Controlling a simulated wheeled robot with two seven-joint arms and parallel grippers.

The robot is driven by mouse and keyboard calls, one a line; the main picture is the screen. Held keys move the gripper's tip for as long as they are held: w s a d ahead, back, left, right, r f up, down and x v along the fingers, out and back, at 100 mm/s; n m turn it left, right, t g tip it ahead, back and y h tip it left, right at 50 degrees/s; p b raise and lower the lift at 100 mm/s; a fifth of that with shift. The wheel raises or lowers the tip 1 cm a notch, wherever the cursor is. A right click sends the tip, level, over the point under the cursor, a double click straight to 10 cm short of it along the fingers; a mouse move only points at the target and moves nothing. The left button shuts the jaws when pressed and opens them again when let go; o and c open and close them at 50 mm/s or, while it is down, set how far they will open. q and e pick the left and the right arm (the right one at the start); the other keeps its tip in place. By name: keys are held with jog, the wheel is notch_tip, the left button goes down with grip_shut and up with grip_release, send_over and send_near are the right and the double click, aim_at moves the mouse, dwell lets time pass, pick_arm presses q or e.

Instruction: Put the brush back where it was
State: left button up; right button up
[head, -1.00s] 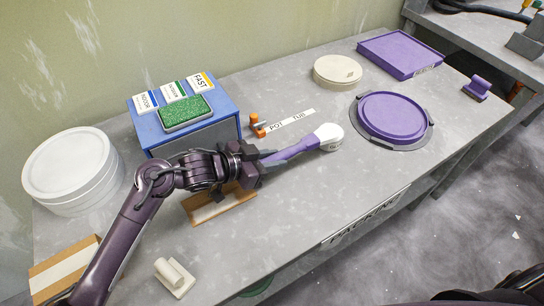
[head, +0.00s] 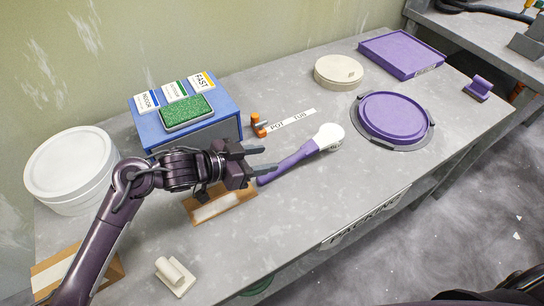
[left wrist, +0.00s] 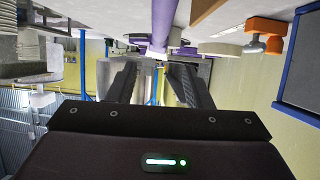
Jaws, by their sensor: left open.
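The brush has a purple handle (head: 290,162) and a white head (head: 328,137). It lies on the grey table (head: 330,210), with the head toward the right and the handle end toward the lower left. My left gripper (head: 269,158) is open and empty, just above and left of the handle end, with its fingers toward the brush. In the left wrist view the purple handle (left wrist: 163,25) shows beyond the open fingers (left wrist: 156,70). My right gripper is not in view; only dark parts show at the lower right edge of the head view.
Behind the brush are a POT TUB strip (head: 290,120) and an orange-brown item (head: 258,126). A blue box (head: 212,133) with a green pad (head: 187,112) stands at the left. A purple round lid (head: 392,115) is right of the brush.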

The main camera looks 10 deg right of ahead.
pick_arm(q)
jog(key=v, duration=0.8)
jog(key=shift+a, duration=0.15)
jog(key=shift+s, duration=0.1)
